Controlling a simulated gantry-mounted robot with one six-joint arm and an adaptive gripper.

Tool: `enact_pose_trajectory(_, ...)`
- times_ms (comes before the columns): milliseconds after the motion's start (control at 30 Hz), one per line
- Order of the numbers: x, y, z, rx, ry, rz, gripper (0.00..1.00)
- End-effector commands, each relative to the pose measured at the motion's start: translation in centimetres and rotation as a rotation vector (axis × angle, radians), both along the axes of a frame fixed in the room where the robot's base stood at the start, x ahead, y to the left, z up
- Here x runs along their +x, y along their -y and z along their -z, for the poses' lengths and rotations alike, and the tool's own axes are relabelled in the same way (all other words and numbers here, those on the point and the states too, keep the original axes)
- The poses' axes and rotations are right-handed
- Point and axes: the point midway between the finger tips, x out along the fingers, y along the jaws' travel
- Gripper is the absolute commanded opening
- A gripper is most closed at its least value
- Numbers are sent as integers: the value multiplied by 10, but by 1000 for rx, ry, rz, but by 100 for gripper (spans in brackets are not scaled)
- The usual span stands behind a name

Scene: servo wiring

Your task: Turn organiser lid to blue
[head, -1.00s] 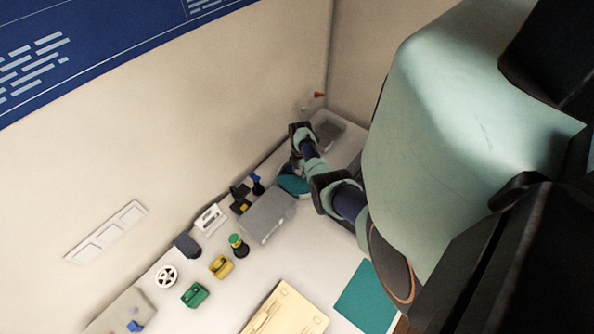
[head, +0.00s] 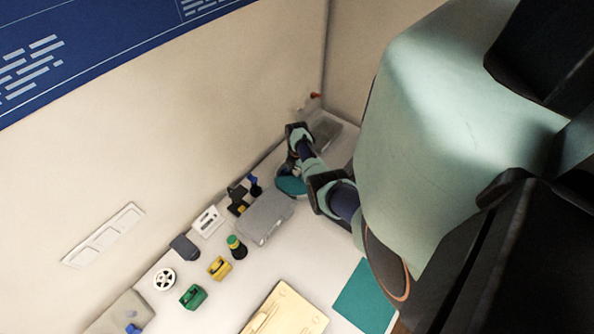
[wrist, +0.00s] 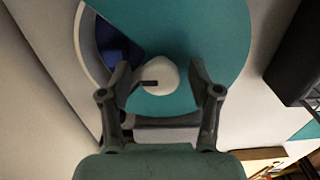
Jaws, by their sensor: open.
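The round organiser has a teal lid (wrist: 205,35) with a white knob (wrist: 157,75) at its middle. A dark pointer-like bar lies across the knob. A wedge opening on the lid's left side shows a dark blue inside (wrist: 118,50), with a pale rim beside it. My gripper (wrist: 160,78) is open, with one finger on each side of the knob. A gap shows on the right; I cannot tell whether the left finger touches. In the head view the lid (head: 290,186) shows partly behind my arm, and the gripper's fingertips are hidden.
A grey translucent box (head: 265,217) stands close to the organiser, with a grey tray (head: 326,132) behind it near the corner. Yellow (head: 219,268) and green (head: 193,296) parts, a white wheel (head: 164,279) and a teal mat (head: 364,297) lie on the table.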

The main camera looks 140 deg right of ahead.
Motion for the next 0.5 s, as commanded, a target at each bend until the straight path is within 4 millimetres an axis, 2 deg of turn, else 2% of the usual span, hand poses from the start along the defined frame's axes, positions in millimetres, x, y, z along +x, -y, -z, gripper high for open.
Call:
enact_pose_trajectory(167,0,0,-4,0,0,0,63)
enact_pose_trajectory(267,-1,1,-16,-3,-2,0,63)
enact_pose_trajectory(500,0,1,-75,-4,-3,0,63)
